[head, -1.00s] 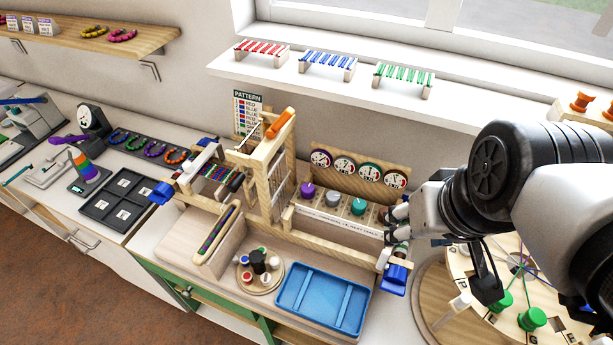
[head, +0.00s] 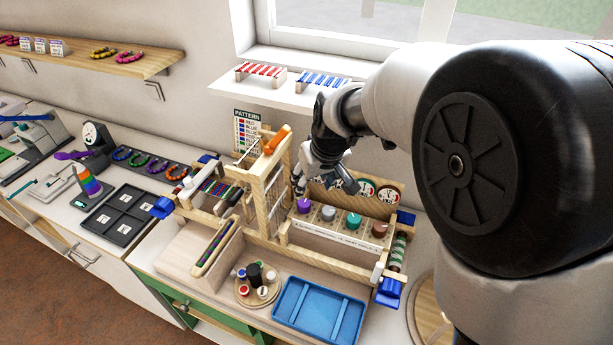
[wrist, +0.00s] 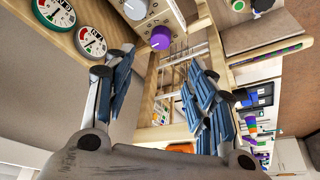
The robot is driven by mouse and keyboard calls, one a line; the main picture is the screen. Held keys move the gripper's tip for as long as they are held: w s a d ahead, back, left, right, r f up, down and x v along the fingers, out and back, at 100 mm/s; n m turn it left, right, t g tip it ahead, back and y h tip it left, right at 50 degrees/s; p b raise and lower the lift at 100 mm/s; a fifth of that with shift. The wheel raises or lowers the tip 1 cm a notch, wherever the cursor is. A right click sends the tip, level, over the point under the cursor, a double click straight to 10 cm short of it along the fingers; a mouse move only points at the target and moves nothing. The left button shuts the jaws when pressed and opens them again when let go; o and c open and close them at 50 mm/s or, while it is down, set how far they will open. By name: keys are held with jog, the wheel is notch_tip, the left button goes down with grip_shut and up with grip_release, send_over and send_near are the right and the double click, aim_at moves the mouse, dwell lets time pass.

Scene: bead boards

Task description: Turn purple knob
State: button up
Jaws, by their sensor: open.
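The purple knob (head: 304,205) is at the left end of a row of knobs on a pale wooden block, beside the wooden loom frame. In the wrist view the purple knob (wrist: 160,38) is ahead, between and beyond the fingertips, with a white pointer mark on it. My gripper (head: 325,184) is above and just behind the knob row in the head view, close to the purple knob. In the wrist view my gripper (wrist: 160,75) has its two fingers wide apart with nothing between them. It does not appear to touch the knob.
Grey (head: 328,213), green (head: 353,220) and brown (head: 379,229) knobs continue the row to the right. Dials (head: 388,195) stand behind, partly hidden by my gripper. The wooden frame upright (head: 270,200) is close on the left. A blue tray (head: 318,310) lies in front.

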aim_at(304, 203)
jog(key=b+x, duration=0.2)
jog(key=x, duration=1.1)
jog(key=shift+b, duration=0.3)
jog(key=shift+c, duration=0.3)
jog(key=c, duration=1)
jog(key=shift+f+b, duration=0.1)
jog(key=shift+b, duration=0.35)
